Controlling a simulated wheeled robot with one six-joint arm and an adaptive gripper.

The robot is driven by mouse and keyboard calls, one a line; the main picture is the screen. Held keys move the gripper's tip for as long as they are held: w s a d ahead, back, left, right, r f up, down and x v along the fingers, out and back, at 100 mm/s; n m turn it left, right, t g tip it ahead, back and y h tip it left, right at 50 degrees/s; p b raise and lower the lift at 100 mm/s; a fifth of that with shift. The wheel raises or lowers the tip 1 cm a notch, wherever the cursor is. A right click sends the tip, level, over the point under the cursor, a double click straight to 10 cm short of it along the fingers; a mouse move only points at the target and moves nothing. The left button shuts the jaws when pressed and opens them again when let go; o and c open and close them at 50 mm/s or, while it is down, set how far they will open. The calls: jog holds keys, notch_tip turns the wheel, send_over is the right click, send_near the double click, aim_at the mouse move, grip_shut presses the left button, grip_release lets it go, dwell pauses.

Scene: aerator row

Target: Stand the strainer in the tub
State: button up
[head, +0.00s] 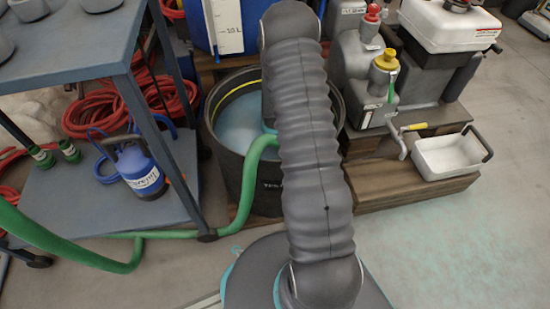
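The tub (228,160) is a dark round vessel with a yellow line inside its rim and pale blue liquid in it. It stands upright on the floor, behind my arm, which covers its right part. A green hose (250,170) runs along the floor from the left, rises over the tub's front rim and passes behind my arm. I cannot make out a strainer; the hose's end is hidden. My gripper is hidden behind my own arm, so I cannot see its fingers or whether it holds anything.
A blue-grey trolley (70,50) stands left, with a blue pump (138,168) on its lower shelf. Red hose coils (92,108) lie behind. A wooden step (420,188) at right bears grey canisters and a white tray (450,156). The floor at front right is clear.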

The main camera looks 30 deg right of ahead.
jog(key=shift+f, duration=0.3)
jog(key=o, duration=1.3)
jog(key=shift+o, duration=0.2)
notch_tip(320, 180, up, 12)
jog(key=shift+r, duration=0.1)
